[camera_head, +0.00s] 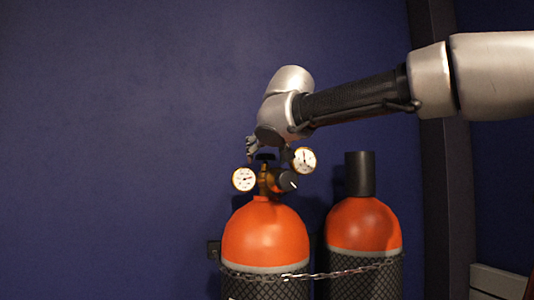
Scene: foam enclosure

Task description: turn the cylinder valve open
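An orange-topped gas cylinder (265,235) stands upright in the camera_head view, with a brass valve and regulator (264,182) on top. Two round white gauges sit on it, a left one (244,179) and a right one (303,160). A black knob (289,181) faces forward on the regulator. A small black valve handle (265,156) tops the valve. My gripper (266,154) points down from above, its fingers apart at either side of the handle. The fingers are small and partly hidden behind the wrist and the right gauge; contact with the handle cannot be made out.
A second orange cylinder (363,225) with a black cap (360,174) stands close at the right. A chain (330,274) runs across both cylinders. A dark blue wall (120,130) is behind them. The left side is clear.

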